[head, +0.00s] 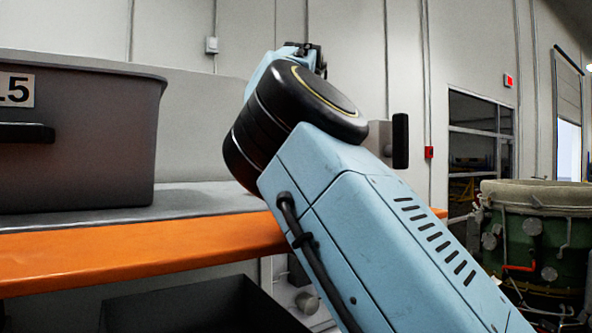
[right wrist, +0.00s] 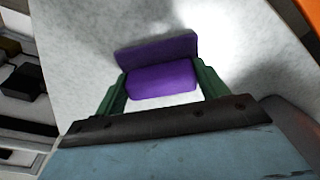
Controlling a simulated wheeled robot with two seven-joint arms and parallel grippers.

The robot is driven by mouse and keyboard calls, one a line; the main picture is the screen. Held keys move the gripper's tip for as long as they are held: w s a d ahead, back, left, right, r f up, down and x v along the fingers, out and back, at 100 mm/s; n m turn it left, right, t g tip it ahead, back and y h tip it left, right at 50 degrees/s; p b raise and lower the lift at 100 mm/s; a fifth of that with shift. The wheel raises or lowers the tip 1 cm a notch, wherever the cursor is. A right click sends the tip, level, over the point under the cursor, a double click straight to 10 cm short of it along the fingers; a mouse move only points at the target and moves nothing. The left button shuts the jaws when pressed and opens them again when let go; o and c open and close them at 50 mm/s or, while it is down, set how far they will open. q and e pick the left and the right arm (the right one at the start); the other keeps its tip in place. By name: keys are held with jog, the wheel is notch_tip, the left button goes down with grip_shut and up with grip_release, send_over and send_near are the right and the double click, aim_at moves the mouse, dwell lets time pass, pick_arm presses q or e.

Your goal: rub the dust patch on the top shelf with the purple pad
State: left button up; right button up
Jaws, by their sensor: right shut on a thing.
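The purple pad (right wrist: 162,82) shows in the right wrist view as a thick block with a wider flat part behind it. My right gripper (right wrist: 161,77) has its green fingers on either side of the block and is shut on it. The pad is over the pale grey top of the shelf (right wrist: 75,65); I cannot tell whether it touches. In the head view, my right arm hides the pad and the gripper. The shelf there has a grey top and an orange front edge (head: 120,252). I cannot make out a clear dust patch apart from light and shadow. My left gripper is not in view.
A large grey bin (head: 80,150) stands on the shelf at the left. A dark open box (head: 200,305) is below the shelf. A green drum-shaped machine (head: 545,235) stands at the right. Bare shelf top lies between the bin and my arm.

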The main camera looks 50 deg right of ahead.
jog(key=shift+w+a+f, duration=0.1)
jog(key=shift+w+a, duration=0.1)
jog(key=shift+a, duration=0.75)
jog(key=shift+w+a+f, duration=0.1)
jog(key=shift+w+a, duration=0.15)
jog(key=shift+a, duration=0.65)
jog(key=shift+w+a+f, duration=0.1)
jog(key=shift+w+a, duration=0.1)
jog(key=shift+a, duration=0.75)
jog(key=shift+w+a+r, duration=0.1)
jog(key=shift+w+a, duration=0.2)
jog(key=shift+a, duration=0.85)
jog(key=shift+w+a+r, duration=0.1)
jog(key=shift+w+a, duration=0.2)
jog(key=shift+a, duration=0.85)
jog(key=shift+w+a+r, duration=0.1)
jog(key=shift+w+a, duration=0.2)
jog(key=shift+a, duration=0.85)
jog(key=shift+w+d+f, duration=0.1)
jog(key=shift+w+d, duration=0.15)
jog(key=shift+w, duration=0.4)
jog(key=shift+w+d, duration=0.2)
jog(key=shift+w, duration=0.4)
jog(key=shift+s+d, duration=0.25)
jog(key=shift+d, duration=0.8)
jog(key=shift+s+d, duration=0.2)
jog(key=shift+d, duration=0.85)
